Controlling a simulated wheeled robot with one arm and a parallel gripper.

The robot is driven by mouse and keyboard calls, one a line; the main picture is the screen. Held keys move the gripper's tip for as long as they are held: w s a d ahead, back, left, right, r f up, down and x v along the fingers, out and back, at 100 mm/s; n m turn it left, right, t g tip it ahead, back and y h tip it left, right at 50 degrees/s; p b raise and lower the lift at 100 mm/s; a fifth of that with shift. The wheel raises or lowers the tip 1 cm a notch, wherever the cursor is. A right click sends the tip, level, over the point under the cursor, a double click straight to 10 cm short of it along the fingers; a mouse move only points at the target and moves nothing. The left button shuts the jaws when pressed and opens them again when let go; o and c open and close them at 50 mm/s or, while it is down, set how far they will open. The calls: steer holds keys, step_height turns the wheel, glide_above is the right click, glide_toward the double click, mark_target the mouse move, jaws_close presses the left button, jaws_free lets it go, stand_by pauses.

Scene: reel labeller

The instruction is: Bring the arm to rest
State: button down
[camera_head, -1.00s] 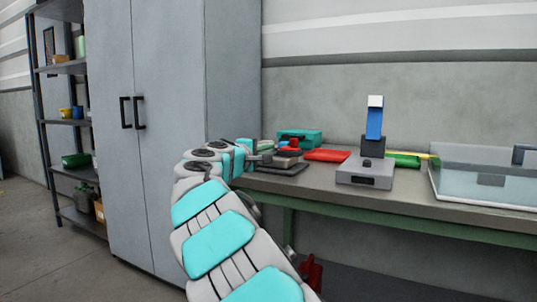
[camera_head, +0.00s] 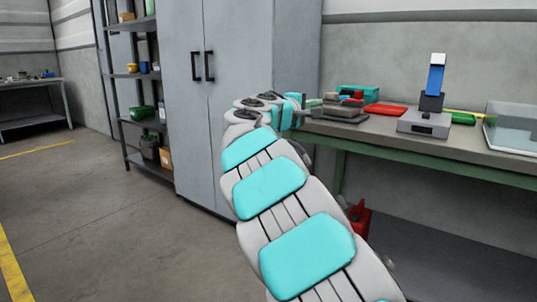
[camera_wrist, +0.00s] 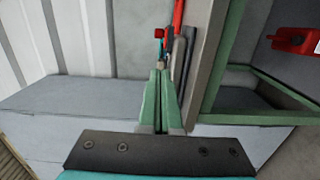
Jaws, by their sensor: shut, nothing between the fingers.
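My arm, white with teal panels, reaches up from the bottom of the head view to the left end of the bench (camera_head: 400,150). My gripper (camera_wrist: 160,74) shows in the wrist view with its two green fingers pressed together and nothing between them.
A grey cabinet (camera_head: 190,120) stands just left of my gripper. The floor (camera_head: 100,210) at left is open.

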steer(key=s+d+f+m+g, duration=0.5)
steer(key=s+d+f+g, duration=0.15)
steer(key=s+d, duration=0.65)
steer(key=s+d+f+m+g+y, duration=0.2)
steer(key=s+d+f+g+y, duration=0.15)
steer(key=s+f, duration=0.8)
steer(key=s+a+f+m+g+y, duration=0.1)
steer(key=s+a+f, duration=0.3)
steer(key=s, duration=0.6)
steer(key=s+a+f+m+g+y+p, duration=0.1)
steer(key=s+a+f+g+y, duration=0.1)
steer(key=s+a+f+y, duration=0.2)
steer(key=s+a+f+m+g+y, duration=0.1)
steer(key=s+a+f, duration=0.5)
steer(key=s, duration=1.2)
step_height(320, 180, down, 3)
steer(key=shift+f+g+y+p, duration=0.2)
steer(key=shift+g+y+p, duration=0.1)
steer(key=shift+g+y, duration=0.55)
